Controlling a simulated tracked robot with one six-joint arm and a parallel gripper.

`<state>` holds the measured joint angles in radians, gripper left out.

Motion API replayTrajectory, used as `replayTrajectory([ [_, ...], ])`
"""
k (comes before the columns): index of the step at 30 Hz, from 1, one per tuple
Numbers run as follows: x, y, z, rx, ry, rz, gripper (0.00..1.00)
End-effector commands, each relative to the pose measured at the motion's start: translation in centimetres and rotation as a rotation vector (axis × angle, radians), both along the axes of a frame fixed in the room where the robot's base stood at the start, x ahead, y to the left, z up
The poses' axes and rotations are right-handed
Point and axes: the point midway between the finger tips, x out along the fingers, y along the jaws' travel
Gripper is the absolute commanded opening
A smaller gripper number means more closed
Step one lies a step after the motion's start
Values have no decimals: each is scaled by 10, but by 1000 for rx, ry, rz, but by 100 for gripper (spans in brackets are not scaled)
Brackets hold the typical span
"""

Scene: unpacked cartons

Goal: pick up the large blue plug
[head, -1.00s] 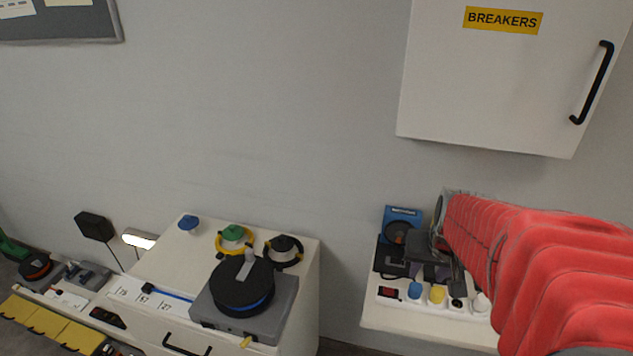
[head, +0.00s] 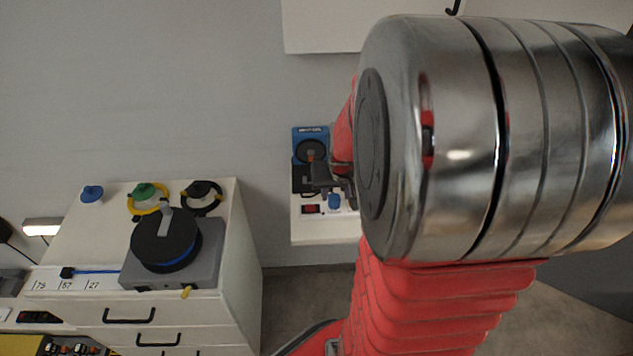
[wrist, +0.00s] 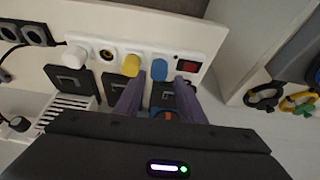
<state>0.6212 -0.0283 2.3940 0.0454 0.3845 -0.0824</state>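A blue plug (head: 334,201) sits in the white socket strip on the right-hand cabinet. In the wrist view this blue plug (wrist: 159,68) stands between a yellow plug and a red switch. My gripper (wrist: 158,82) is open, with its two fingers apart and nothing held between them. Its tips point towards the blue plug, which shows just beyond them. In the head view my gripper (head: 337,186) is close above the strip, partly hidden by my arm. Another blue plug-like piece (head: 92,194) lies on the left cabinet's top; which blue one is larger I cannot tell.
A yellow plug (wrist: 131,64) and a white plug (wrist: 76,55) share the strip (wrist: 104,43). A blue-backed device (head: 310,132) stands behind it. The left cabinet carries a grey box with a black reel (head: 164,240). A floor gap separates the cabinets.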

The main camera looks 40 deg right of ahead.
Motion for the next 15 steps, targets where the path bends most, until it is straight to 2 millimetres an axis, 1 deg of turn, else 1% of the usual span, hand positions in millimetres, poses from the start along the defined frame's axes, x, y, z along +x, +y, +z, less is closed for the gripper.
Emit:
replayTrajectory([
  [10, 1, 0, -2, 0, 0, 1, 36],
  [15, 4, -3, -12, 1, 3, 1, 36],
])
